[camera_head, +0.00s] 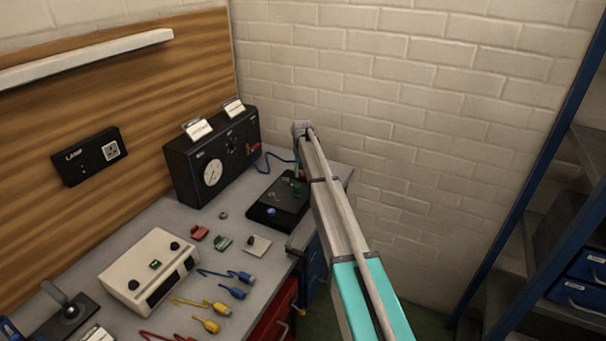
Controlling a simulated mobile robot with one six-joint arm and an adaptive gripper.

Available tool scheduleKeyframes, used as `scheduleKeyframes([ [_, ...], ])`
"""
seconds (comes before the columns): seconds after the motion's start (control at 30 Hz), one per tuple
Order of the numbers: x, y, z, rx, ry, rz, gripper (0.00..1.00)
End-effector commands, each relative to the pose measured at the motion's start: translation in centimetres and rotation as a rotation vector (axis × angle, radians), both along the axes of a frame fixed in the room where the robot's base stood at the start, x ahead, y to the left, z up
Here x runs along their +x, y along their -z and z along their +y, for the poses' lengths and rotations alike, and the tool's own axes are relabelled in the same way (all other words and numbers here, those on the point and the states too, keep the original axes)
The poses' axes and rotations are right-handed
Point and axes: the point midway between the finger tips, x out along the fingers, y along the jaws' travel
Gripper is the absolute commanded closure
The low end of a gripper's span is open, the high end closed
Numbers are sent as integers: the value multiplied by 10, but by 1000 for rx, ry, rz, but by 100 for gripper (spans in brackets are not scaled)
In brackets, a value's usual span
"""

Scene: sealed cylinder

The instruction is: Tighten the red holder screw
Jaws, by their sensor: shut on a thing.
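My arm reaches up from the bottom right, and its end is at the far right corner of the bench. My gripper (298,167) points down there, small and mostly hidden by my arm. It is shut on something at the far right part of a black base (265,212). I cannot make out the red holder screw or the thing in the jaws.
A black meter box (197,168) with a white dial stands behind the base. A blue cable (279,156) runs between box and base. A cream box (149,268), small red and green pieces and coloured leads lie nearer. A brick wall is behind my arm; a blue-framed shelf stands right.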

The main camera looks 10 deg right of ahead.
Motion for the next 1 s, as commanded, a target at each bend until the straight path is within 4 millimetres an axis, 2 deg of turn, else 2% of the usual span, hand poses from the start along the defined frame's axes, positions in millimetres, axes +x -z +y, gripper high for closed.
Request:
scheduleKeyframes([
  [0.6,1,-1,0,-1,557,-1,100],
  [1.0,2,-1,0,-2,723,-3,100],
])
